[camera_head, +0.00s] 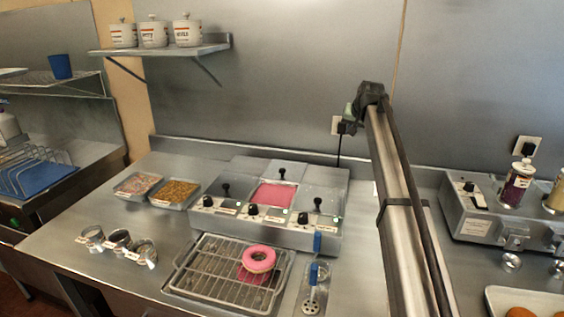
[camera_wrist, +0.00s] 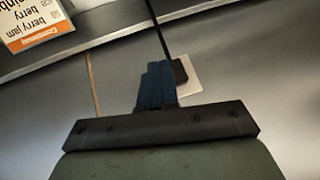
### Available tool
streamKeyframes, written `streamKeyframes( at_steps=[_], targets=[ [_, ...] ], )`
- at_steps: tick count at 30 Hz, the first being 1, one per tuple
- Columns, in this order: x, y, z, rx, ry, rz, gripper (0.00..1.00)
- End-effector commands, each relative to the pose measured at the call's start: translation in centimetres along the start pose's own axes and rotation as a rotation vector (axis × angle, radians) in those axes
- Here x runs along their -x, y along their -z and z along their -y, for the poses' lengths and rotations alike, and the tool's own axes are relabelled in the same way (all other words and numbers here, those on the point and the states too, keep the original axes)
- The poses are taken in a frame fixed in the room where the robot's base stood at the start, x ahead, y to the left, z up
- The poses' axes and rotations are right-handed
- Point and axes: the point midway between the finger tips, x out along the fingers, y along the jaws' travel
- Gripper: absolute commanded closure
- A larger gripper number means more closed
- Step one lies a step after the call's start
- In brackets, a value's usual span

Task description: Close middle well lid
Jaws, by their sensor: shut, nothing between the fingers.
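The glaze warmer (camera_head: 268,232) stands on the counter in the head view. Its middle well (camera_head: 273,195) is open and shows pink glaze. The middle well lid (camera_head: 281,180), with a black knob, is back behind the opening. The left lid (camera_head: 230,201) and right lid (camera_head: 320,199) cover their wells. My gripper's blue fingers (camera_wrist: 157,72) are together and empty in the wrist view, in front of the back wall. In the head view my arm reaches up right of the warmer. The fingers are hard to make out there.
A wire rack (camera_head: 205,269) with a pink donut (camera_head: 259,259) stands in front of the warmer. Topping trays (camera_head: 175,193) are to its left. A wall outlet (camera_head: 336,125) with a cord is behind. A shelf (camera_head: 165,48) with jars hangs upper left.

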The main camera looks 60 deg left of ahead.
Motion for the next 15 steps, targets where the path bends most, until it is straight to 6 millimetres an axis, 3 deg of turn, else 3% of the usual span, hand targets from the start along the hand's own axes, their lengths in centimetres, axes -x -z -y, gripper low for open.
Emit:
streamKeyframes(
  at_steps=[1, 6, 10, 15],
  targets=[
    [-0.6, -0.7, 3.6, 0.059, 0.001, 0.041, 1.0],
    [-1.4, -4.2, 13.0, 0.237, -0.003, 0.174, 1.0],
    [-1.4, -6.7, 18.3, 0.343, -0.007, 0.252, 1.0],
    [-1.2, -8.6, 22.1, 0.423, -0.012, 0.31, 1.0]
  ],
)
